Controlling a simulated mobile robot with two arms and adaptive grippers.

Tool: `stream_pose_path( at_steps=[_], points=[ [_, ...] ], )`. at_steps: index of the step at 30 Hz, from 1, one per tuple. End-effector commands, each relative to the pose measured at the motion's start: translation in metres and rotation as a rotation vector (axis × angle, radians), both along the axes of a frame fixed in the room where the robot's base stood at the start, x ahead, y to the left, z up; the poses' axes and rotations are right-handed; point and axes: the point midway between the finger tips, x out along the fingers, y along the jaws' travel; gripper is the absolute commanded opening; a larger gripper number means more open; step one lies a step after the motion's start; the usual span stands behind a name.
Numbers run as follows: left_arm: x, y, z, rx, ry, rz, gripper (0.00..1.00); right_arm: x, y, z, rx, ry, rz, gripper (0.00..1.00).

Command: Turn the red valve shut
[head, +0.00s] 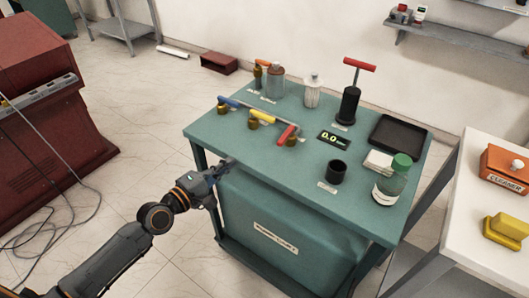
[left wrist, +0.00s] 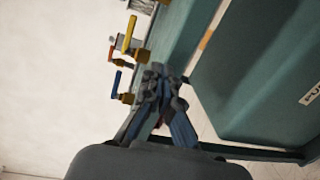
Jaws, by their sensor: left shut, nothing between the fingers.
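The red valve has a red lever handle (head: 286,133) on a brass body (head: 291,141). It stands on the green table's top, right of a yellow-handled valve (head: 262,116) and a blue-handled valve (head: 228,101). My left gripper (head: 226,167) is shut and empty at the table's left front edge, apart from the red valve and to its lower left. In the left wrist view the shut fingers (left wrist: 164,84) show with a yellow handle (left wrist: 129,34) and a blue handle (left wrist: 117,82) to their left. I cannot make out the red valve there. My right gripper is not in view.
The green table (head: 272,178) also holds a black hand pump with a red handle (head: 350,98), a 0.0 display (head: 333,138), a black cup (head: 336,172), a black tray (head: 398,138) and a green-capped bottle (head: 391,181). A white table (head: 474,222) stands at right.

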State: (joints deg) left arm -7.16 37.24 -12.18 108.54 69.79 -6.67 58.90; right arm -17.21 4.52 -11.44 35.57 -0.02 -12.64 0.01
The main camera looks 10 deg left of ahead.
Motion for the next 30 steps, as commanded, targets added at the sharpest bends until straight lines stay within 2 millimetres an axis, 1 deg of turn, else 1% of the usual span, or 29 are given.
stream_pose_path(
  at_steps=[1, 3, 6, 7, 11, 13, 17, 24, 25, 26, 30],
  points=[
    [0.0, -0.004, 0.014, 0.019, -0.041, -0.029, 0.0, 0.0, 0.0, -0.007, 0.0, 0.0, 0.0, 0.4],
    [-0.002, -0.009, 0.03, 0.032, -0.077, -0.056, 0.0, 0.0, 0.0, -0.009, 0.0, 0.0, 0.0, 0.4],
    [-0.002, -0.013, 0.044, 0.038, -0.104, -0.075, 0.0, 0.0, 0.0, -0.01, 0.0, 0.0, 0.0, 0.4],
    [-0.001, -0.014, 0.046, 0.039, -0.108, -0.077, 0.0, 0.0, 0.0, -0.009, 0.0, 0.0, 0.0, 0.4],
    [0.01, -0.019, 0.05, 0.035, -0.111, -0.075, 0.0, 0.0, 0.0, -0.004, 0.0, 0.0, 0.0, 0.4],
    [0.02, -0.026, 0.051, 0.035, -0.112, -0.076, 0.0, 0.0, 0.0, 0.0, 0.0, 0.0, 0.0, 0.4],
    [0.045, -0.039, 0.052, 0.034, -0.112, -0.076, 0.0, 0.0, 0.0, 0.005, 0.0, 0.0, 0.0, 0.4],
    [0.089, -0.063, 0.049, 0.036, -0.111, -0.077, 0.0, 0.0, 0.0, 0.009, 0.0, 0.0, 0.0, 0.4],
    [0.084, -0.07, 0.052, 0.034, -0.106, -0.079, 0.0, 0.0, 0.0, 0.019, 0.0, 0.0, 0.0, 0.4],
    [0.082, -0.075, 0.052, 0.033, -0.104, -0.078, 0.0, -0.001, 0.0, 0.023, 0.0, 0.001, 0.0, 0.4],
    [0.077, -0.091, 0.05, 0.036, -0.105, -0.077, 0.0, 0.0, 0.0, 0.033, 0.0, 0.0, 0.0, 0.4]
  ],
)
